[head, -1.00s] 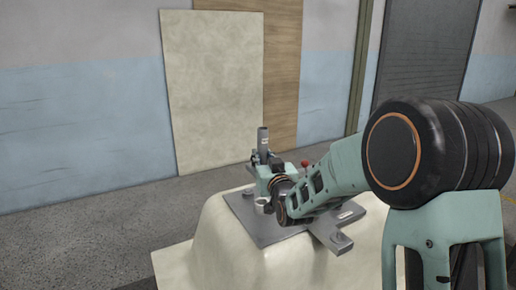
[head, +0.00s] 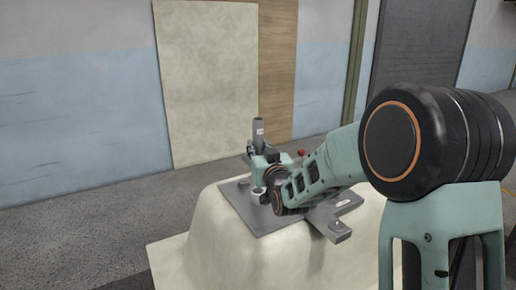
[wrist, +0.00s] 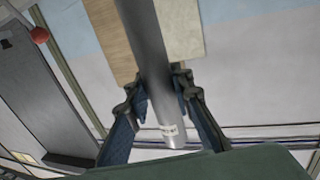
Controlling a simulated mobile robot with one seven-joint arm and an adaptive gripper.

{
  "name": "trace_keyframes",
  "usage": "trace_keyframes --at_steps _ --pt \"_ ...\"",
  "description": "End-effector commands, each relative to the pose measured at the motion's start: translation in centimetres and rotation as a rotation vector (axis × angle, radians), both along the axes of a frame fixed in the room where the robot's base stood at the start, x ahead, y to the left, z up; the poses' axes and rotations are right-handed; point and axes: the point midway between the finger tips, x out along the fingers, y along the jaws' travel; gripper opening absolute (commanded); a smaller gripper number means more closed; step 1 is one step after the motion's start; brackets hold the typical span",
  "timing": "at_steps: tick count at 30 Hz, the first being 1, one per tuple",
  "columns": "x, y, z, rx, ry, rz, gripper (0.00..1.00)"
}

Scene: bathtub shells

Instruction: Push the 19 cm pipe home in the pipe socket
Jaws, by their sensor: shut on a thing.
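The 19 cm pipe (head: 258,130) is a grey tube with a small pale label near its upper end. It stands about upright above the grey plate in the head view. My gripper (head: 254,150) is shut on it below the label. In the wrist view the pipe (wrist: 152,55) runs between the two fingers of my gripper (wrist: 162,95), its labelled end near my palm and its other end out of the frame. My gripper and wrist hide the pipe's lower end in the head view. I cannot tell the pipe socket or how deep the pipe sits.
A grey plate (head: 240,207) lies on a cream bathtub shell (head: 230,255). A small pale ring-shaped part (head: 257,196) stands on it, left of my wrist. A red knob (head: 302,152) is just right of my gripper; it also shows in the wrist view (wrist: 39,35).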

Motion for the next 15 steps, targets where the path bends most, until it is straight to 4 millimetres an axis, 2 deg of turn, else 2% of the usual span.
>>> trace_keyframes --at_steps 1,6,15 --pt "0.0 0.0 -1.0 0.000 -0.001 0.000 0.00" --pt "0.0 0.0 -2.6 0.001 -0.002 0.000 0.00" --pt "0.0 0.0 -4.3 0.001 -0.002 0.000 0.00"
